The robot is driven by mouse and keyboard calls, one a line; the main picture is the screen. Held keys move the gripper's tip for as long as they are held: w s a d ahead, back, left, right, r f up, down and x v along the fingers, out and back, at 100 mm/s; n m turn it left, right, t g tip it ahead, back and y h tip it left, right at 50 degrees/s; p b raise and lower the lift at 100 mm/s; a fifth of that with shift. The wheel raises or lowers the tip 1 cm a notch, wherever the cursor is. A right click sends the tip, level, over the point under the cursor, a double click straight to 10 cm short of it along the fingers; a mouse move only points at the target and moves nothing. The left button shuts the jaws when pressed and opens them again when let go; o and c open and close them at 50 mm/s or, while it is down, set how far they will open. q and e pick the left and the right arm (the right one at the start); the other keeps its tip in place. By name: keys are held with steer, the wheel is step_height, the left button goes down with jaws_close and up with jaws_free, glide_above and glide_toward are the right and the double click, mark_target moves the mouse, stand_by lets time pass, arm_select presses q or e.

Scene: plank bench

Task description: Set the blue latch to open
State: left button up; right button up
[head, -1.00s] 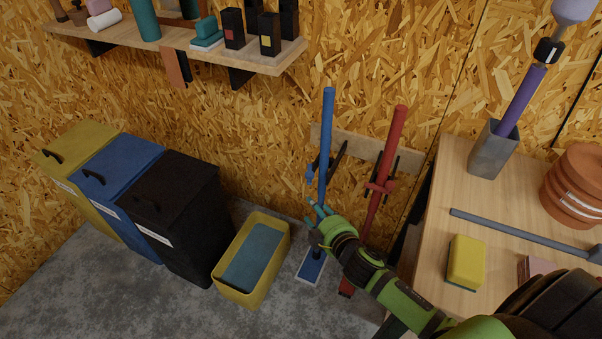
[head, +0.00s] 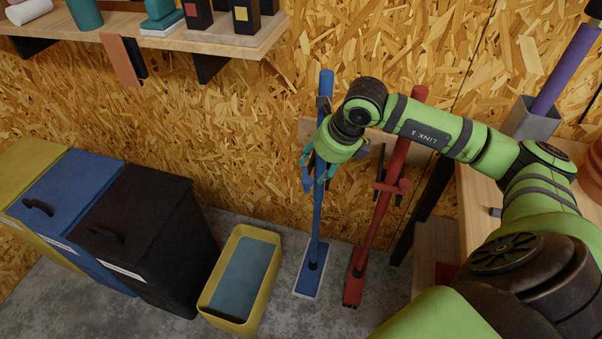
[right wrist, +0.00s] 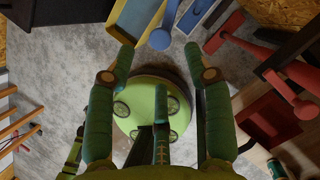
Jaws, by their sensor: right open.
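A blue pole (head: 318,215) stands against the wall rack, its flat blue foot (head: 308,271) on the floor. The blue latch (head: 307,182) shows in part at the pole's middle, just below my right gripper (head: 319,166). The gripper covers the nearby stretch of pole, so the latch's setting is hard to tell. In the right wrist view my right gripper (right wrist: 160,58) is open and empty. A rounded blue end (right wrist: 160,39), seemingly part of the latch, lies just beyond and between its fingertips; I cannot tell whether they touch. My left gripper is not in view.
A red pole (head: 370,232) with a red latch (head: 390,188) stands close on the right. A yellow tub (head: 211,301) and a black bin (head: 150,240) stand left. A shelf (head: 215,42) hangs above left; a wooden table (head: 476,200) is at right.

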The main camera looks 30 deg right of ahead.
mark_target(308, 179)
steer(key=x, duration=0.5)
steer(key=shift+s+a+f, duration=0.1)
steer(key=shift+f, duration=0.55)
steer(key=shift+w+f, duration=0.15)
steer(key=shift+w, duration=0.05)
jaws_close()
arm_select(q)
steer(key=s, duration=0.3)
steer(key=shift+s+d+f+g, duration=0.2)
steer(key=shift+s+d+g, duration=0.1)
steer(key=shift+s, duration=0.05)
